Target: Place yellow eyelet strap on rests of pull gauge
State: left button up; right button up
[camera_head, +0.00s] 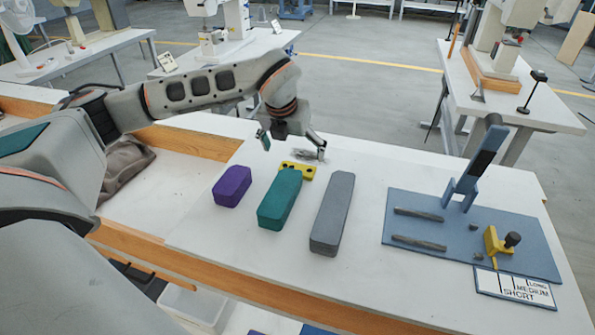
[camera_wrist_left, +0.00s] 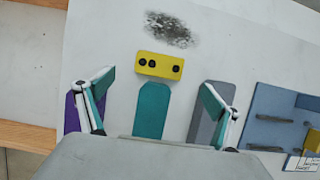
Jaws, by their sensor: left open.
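The yellow eyelet strap (camera_head: 298,171) lies on the white table just behind the teal block. It has dark holes, and in the left wrist view it lies crosswise (camera_wrist_left: 159,66) at the far end of the teal block. My left gripper (camera_head: 291,148) is open and empty, above and near the strap, with its fingers spread wide; the exact height is hard to tell. The pull gauge is a blue board (camera_head: 400,204) at the right, with two grey bar-like rests (camera_head: 419,242), a blue upright and a yellow part with a dark knob. My right gripper is out of view.
Purple (camera_head: 232,187), teal (camera_head: 280,200) and grey (camera_head: 332,213) blocks stand in a row between the strap and the table's front. A card reading LONG, MEDIUM, SHORT (camera_head: 514,288) lies at the board's front edge. The table between the grey block and the board is clear.

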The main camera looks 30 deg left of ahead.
aim_at(296, 165)
pick_arm(q)
jog(key=x, duration=0.7)
jog(key=shift+s+f, duration=0.1)
jog(key=shift+s, duration=0.15)
jog(key=shift+w+f, duration=0.15)
jog(key=shift+f, duration=0.1)
jog(key=shift+c, duration=0.4)
jog(key=c, duration=1.1)
jog(key=shift+r, duration=0.1)
notch_tip(296, 165, up, 20)
jog(key=shift+f+p, duration=0.1)
jog(key=shift+p, duration=0.55)
